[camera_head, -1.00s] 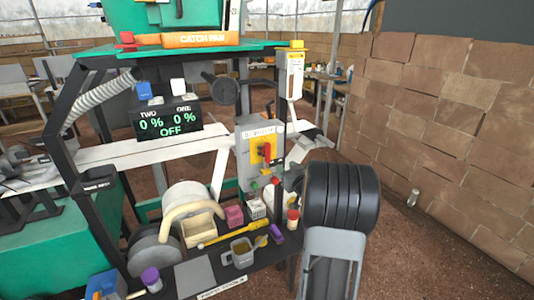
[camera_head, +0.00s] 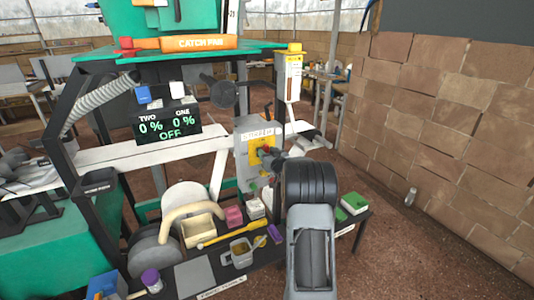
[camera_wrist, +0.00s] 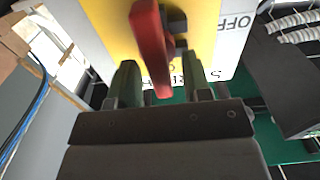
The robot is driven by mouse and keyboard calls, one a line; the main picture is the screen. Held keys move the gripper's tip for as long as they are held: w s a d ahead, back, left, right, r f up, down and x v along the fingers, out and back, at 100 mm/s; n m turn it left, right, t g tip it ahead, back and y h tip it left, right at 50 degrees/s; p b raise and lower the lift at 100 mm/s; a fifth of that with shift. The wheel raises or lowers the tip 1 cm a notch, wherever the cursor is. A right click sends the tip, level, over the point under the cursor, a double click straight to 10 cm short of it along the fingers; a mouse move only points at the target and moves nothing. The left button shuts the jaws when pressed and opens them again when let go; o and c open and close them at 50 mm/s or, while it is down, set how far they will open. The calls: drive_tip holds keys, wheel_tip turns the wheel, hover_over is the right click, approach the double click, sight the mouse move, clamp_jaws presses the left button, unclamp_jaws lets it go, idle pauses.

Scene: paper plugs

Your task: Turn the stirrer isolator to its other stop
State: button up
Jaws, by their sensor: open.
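The stirrer isolator is a grey box (camera_head: 242,150) with a yellow plate (camera_wrist: 103,22) and a red handle (camera_wrist: 150,45). It hangs on the frame's right side in the head view, its front partly hidden by my arm. In the wrist view the handle runs nearly up and down, with its lower end between my open fingers. My gripper (camera_wrist: 158,78) is open around the handle, with gaps on both sides. Part of an upside-down OFF mark (camera_wrist: 238,21) shows at the right of the plate.
A display (camera_head: 168,122) reads TWO 0 %, ONE 0 % and OFF. Below the isolator is a crowded shelf with a yellow-handled tool (camera_head: 232,231), a grey cup (camera_head: 241,252) and a pink block (camera_head: 234,215). A brick wall (camera_head: 450,130) stands at the right.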

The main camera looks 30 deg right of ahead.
drive_tip(key=shift+w, duration=0.2)
drive_tip(key=shift+c, duration=0.4)
drive_tip(key=c, duration=0.7)
drive_tip(key=shift+f, duration=0.1)
